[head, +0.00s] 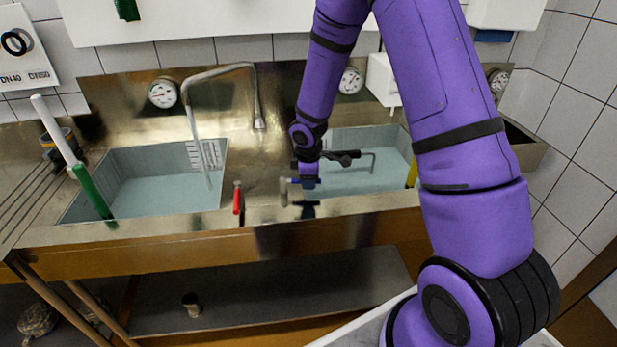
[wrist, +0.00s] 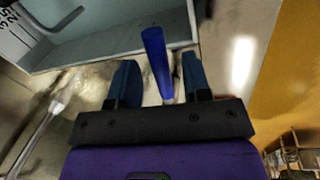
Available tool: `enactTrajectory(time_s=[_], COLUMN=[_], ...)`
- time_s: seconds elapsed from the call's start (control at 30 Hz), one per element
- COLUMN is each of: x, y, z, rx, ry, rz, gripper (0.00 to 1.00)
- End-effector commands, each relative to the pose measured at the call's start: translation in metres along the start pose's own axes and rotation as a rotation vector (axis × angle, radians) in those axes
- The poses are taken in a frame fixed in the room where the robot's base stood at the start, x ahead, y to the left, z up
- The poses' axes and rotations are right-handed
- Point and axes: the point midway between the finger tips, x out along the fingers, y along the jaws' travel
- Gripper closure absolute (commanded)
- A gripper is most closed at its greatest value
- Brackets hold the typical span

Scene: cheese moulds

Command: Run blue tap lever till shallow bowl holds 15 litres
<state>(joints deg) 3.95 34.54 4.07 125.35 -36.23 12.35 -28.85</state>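The blue tap lever (wrist: 157,62) stands between the two fingers of my gripper (wrist: 160,80) in the wrist view. A narrow gap shows on each side, so my gripper looks open around it and not clamped. In the head view my gripper (head: 305,182) is small and dark at the front rim of the right basin (head: 350,180), and the blue lever (head: 294,181) shows just at its left. Two basins are in the sink; I cannot tell which is the shallow bowl. A basin with a number scale (wrist: 13,18) fills the top of the wrist view. Its water level is unclear.
A red lever (head: 238,198) stands on the rim by the left basin (head: 145,180). A curved spout (head: 222,72) rises between the basins. A green-and-white stick (head: 85,180) leans at the left basin. Dials are on the back wall.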

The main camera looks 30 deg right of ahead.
Motion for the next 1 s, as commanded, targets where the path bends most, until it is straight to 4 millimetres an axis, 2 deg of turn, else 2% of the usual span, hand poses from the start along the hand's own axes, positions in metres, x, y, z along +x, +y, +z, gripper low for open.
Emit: enactTrajectory(time_s=[0.17,0.27,0.7,0.83,1.0], x=[-0.003,-0.011,-0.084,-0.099,-0.107], y=[0.0,0.0,0.001,0.001,0.0], z=[0.0,0.0,0.001,0.0,0.0], rx=[0.0,0.0,0.002,0.0,0.001], ry=[0.0,0.001,0.001,0.001,0.0], rz=[0.0,0.001,0.003,0.002,0.0], gripper=[0.56,0.56,0.56,0.56,0.56])
